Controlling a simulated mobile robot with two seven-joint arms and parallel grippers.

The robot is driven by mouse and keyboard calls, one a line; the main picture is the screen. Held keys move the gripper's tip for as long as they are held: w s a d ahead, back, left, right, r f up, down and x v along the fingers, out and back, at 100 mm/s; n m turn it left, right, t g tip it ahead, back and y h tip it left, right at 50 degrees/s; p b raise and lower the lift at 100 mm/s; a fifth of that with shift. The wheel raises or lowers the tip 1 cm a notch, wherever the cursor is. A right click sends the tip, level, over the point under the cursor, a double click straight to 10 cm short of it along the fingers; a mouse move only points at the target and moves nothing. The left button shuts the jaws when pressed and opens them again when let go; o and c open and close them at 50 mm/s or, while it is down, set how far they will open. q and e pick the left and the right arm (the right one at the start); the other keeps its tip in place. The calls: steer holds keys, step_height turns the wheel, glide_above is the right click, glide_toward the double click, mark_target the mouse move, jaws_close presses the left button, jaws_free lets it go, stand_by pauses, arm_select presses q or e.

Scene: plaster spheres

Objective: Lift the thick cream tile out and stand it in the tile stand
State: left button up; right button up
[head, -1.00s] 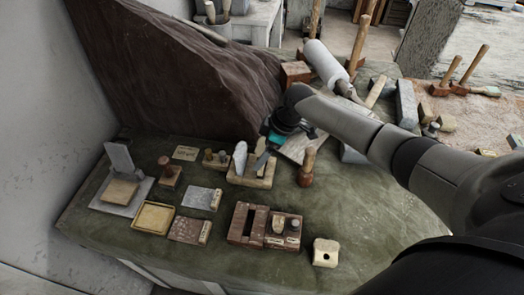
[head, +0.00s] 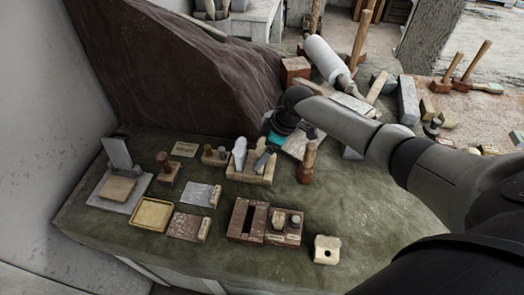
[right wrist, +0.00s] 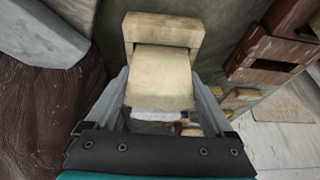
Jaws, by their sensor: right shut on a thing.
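My right gripper (head: 265,158) is at the right end of a pale wooden stand (head: 238,177). In the right wrist view, the gripper (right wrist: 160,98) is shut on the thick cream tile (right wrist: 162,78), with one finger on each side. A pale wooden part of the stand (right wrist: 160,27) shows just above the tile. A white rounded piece (head: 240,152) stands upright in the stand, left of the gripper. My left gripper is not in view.
A red-brown slotted block (head: 248,222) stands in front, with a cream holed block (head: 326,250) to its right. A wooden-handled tool (head: 307,162) stands close right of the gripper. A yellow tray (head: 152,229) lies left. Open green cloth is at the front right.

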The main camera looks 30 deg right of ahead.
steer(key=shift+f+b, duration=0.4)
steer(key=shift+f, duration=0.2)
steer(key=o, duration=1.3)
steer(key=shift+c, duration=0.2)
steer(key=shift+r, duration=0.1)
steer(key=shift+r+p, duration=2)
steer(key=shift+p, duration=0.05)
